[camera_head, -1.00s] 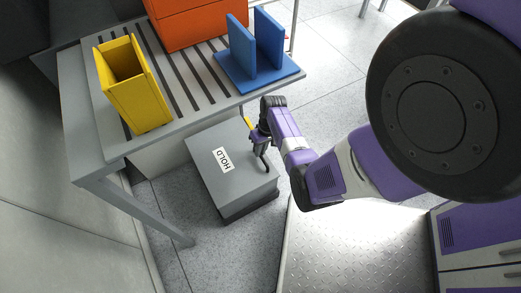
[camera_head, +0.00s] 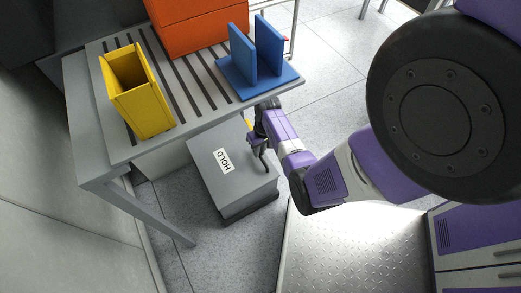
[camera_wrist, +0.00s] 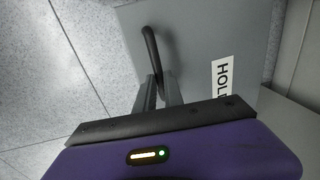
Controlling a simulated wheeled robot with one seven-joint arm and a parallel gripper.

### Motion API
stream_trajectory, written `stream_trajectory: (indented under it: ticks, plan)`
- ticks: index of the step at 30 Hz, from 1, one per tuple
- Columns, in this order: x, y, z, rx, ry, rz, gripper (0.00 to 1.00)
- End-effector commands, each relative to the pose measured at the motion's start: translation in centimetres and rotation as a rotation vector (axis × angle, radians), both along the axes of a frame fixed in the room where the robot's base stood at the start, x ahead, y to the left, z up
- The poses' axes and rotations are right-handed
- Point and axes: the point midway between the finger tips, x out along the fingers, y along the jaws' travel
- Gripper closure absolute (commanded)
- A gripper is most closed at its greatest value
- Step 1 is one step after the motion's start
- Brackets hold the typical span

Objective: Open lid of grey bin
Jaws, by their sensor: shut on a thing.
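The grey bin (camera_head: 236,209) stands on the floor, partly under the table. Its flat grey lid (camera_head: 238,178) looks closed and carries a white HOLD label (camera_head: 223,160); the lid also fills much of the wrist view (camera_wrist: 200,45). A dark curved handle (camera_wrist: 150,48) rises near the lid's edge. My gripper (camera_wrist: 159,88) is shut on this handle, with one finger on each side of its lower end. In the head view my gripper (camera_head: 259,150) is at the lid's right side, and my arm hides part of the handle.
The slatted table (camera_head: 190,85) overhangs the bin's far side. It bears a yellow holder (camera_head: 142,95), orange boxes (camera_head: 195,25) and a blue bookend-like stand (camera_head: 257,70). A table leg (camera_head: 150,217) stands left of the bin. Open floor (camera_head: 325,85) lies to the right.

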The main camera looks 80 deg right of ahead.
Motion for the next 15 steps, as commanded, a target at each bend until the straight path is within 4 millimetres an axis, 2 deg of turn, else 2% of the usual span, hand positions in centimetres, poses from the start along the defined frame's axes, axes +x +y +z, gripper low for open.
stream_trajectory:
  ticks: [1, 8, 15]
  plan:
    - [0.2, 0.3, 1.4, -0.013, 0.018, 0.006, 1.00]
    - [1.6, 1.4, 5.1, -0.107, 0.125, 0.009, 1.00]
    - [3.9, 3.3, 8.9, -0.229, 0.266, 0.012, 1.00]
